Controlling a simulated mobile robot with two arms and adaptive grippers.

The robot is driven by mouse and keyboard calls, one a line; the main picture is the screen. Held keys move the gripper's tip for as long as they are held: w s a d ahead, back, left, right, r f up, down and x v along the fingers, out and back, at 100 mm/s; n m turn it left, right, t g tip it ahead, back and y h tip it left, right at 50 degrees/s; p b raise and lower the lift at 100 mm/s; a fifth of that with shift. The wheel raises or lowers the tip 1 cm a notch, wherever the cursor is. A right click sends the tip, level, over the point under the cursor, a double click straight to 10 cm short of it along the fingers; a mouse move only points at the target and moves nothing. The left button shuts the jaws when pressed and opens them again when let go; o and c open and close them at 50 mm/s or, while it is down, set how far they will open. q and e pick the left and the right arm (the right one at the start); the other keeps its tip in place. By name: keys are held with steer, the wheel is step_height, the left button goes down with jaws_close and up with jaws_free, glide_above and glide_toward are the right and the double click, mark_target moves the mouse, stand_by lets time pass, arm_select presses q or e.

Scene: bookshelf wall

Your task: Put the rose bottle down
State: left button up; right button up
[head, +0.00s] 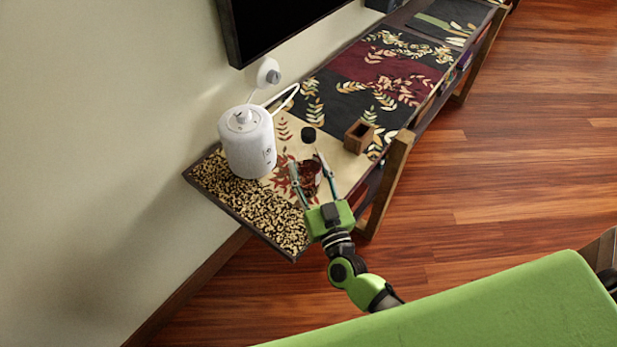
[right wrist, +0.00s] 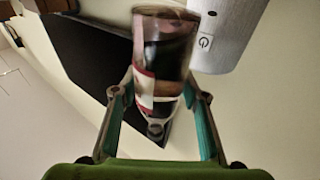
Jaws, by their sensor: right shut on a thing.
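The rose bottle (head: 310,177) shows as a dark red, glassy shape between the fingers of my right gripper (head: 305,160) in the head view. My right gripper is shut on it, over the patterned shelf top (head: 240,208). In the right wrist view, the bottle (right wrist: 162,50) stands between the fingertips of the gripper (right wrist: 152,92), blurred, with a dark body and a red and white label. I cannot tell whether its base touches the shelf top. My left gripper is not in view.
A white kettle-like appliance (head: 247,145) stands left of the bottle. A small wooden box (head: 359,137) is to the right, and a small black round thing (head: 308,134) lies behind. A dark screen (head: 275,25) hangs on the wall. The shelf top farther right is clear.

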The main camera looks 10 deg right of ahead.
mark_target(312, 187)
step_height(312, 187, down, 3)
steer(key=shift+r, duration=0.1)
steer(key=shift+b, duration=0.3)
steer(key=o, duration=1.5)
steer(key=shift+f, duration=0.2)
steer(key=shift+s+r, duration=0.15)
steer(key=s+f, duration=0.1)
steer(key=s, duration=1)
steer(key=shift+s+d+f+b, duration=0.35)
steer(key=shift+d+b, duration=0.1)
